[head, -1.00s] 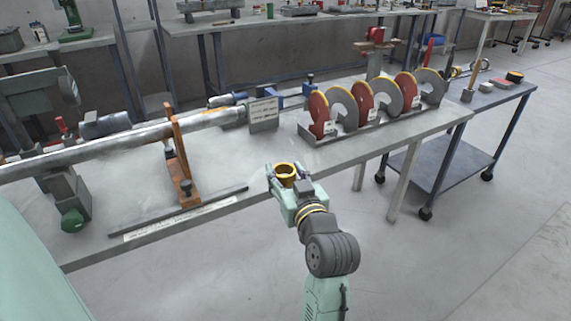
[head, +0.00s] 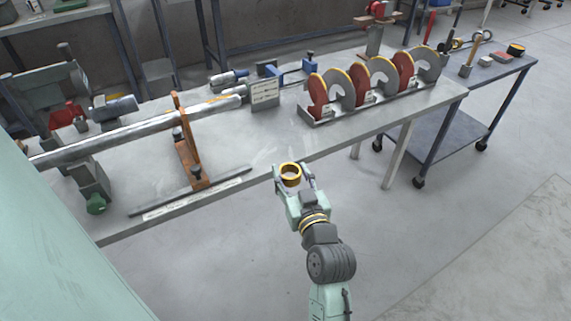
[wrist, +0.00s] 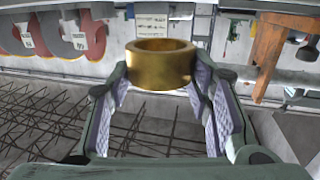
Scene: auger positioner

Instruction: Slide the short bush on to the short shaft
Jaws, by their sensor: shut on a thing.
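The short bush is a brass ring (head: 290,174) held between the fingertips of my gripper (head: 291,178). In the wrist view the bush (wrist: 160,65) sits between the two ribbed finger pads. My gripper is shut on it, just in front of the bench's near edge in the head view. A long steel shaft (head: 120,137) lies along the left part of the bench, its thinner right end (head: 228,103) pointing right. The bush is apart from this shaft. I cannot tell whether it is the short shaft.
An orange stand (head: 188,150) rises beside the shaft on the bench (head: 240,150). A rack of red and grey discs (head: 362,85) stands on the right part. A small sign (head: 265,94) stands between them. A trolley (head: 445,118) is beyond; the floor in front is clear.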

